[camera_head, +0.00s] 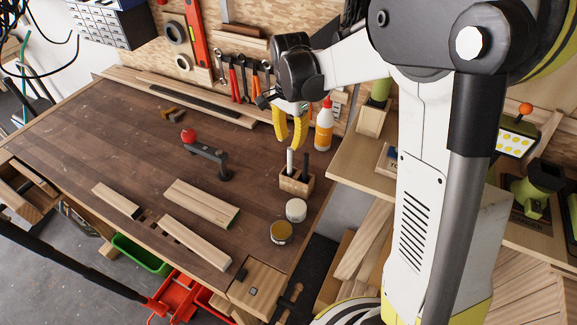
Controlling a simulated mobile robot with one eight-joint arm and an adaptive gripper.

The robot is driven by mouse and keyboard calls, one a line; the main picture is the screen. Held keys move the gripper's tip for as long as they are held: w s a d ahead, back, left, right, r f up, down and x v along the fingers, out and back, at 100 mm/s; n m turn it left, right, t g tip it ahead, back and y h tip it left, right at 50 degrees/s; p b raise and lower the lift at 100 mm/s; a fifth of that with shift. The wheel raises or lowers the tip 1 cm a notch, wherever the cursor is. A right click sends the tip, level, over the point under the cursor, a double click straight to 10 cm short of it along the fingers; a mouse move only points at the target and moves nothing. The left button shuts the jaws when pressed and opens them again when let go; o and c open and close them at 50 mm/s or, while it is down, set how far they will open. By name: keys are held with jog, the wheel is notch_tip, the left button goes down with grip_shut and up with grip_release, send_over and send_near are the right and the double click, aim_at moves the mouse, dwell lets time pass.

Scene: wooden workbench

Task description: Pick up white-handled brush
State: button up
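The white-handled brush (290,160) stands upright in a small wooden block holder (297,184) on the workbench. Only its pale handle shows; its lower end is hidden in the holder. My gripper (290,144) has yellow fingers that point down, just above the handle's top in this view. The fingers are apart with nothing seen between them. I cannot tell exactly how much height separates them from the handle.
A dark-handled item (306,164) stands in the same holder, close to the right. A white glue bottle (324,128) stands behind right. Two round cans, one white (296,210) and one yellowish (281,232), stand in front.

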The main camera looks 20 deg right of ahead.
aim_at(290, 148)
notch_tip(290, 148, down, 6)
jog(key=shift+r+b, duration=0.1)
jog(key=shift+b, duration=0.8)
grip_shut()
